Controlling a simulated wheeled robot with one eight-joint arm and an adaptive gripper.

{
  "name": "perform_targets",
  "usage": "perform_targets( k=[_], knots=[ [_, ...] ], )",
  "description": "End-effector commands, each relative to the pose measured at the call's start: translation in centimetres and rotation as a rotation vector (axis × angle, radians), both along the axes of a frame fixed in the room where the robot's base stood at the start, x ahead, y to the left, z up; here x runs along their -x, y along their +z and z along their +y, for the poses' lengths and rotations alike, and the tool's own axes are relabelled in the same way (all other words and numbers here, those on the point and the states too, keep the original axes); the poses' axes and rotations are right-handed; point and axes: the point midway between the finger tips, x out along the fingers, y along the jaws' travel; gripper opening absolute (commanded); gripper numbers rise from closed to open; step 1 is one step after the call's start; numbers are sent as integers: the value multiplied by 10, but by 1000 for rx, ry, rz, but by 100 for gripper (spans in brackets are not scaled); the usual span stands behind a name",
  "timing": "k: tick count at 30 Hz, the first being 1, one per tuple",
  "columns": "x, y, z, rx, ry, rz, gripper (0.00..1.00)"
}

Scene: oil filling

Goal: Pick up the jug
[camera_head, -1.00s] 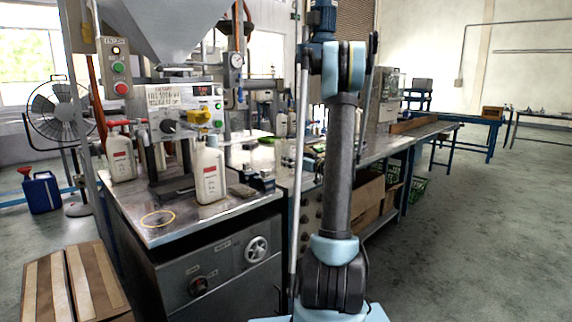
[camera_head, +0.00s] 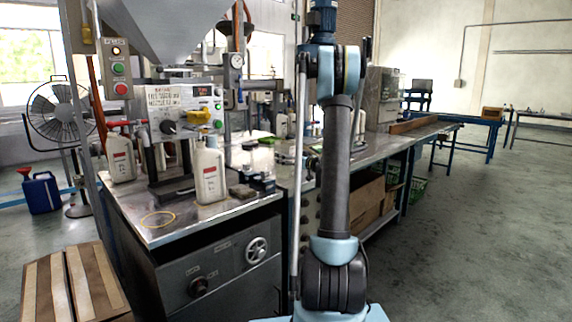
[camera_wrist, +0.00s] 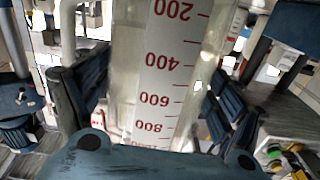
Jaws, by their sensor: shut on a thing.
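The jug (camera_wrist: 125,70) is clear with a white scale strip and red marks from 200 down past 800. It fills the middle of the wrist view. My gripper (camera_wrist: 155,100) is shut on it, with a dark blue finger on each side of its wall. The jug's rim and base are out of that view. In the head view, a clear vessel (camera_head: 258,158) that looks like the jug shows above the right rear of the steel filling bench (camera_head: 205,217). My fingers cannot be made out there.
A white bottle (camera_head: 210,176) stands on the bench, with another (camera_head: 121,160) to its left. A yellow ring (camera_head: 158,219) marks the bare front left of the bench. A small dark block (camera_head: 242,191) lies right of the front bottle.

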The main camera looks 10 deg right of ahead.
Motion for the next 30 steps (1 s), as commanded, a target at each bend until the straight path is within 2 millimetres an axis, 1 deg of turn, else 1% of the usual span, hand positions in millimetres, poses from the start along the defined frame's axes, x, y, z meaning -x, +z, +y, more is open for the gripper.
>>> perform_targets(
  k=[5, 8, 11, 21, 25, 30],
  knots=[
    [0, 2, 0, 0, 0, 0, 60],
    [0, 10, 0, 0, 0, 0, 60],
    [0, 22, 0, 0, 0, 0, 60],
    [1, 78, 0, 0, 0, 0, 60],
    [0, 91, 0, 0, 0, 0, 60],
    [0, 100, 0, 0, 0, 0, 60]
  ],
)
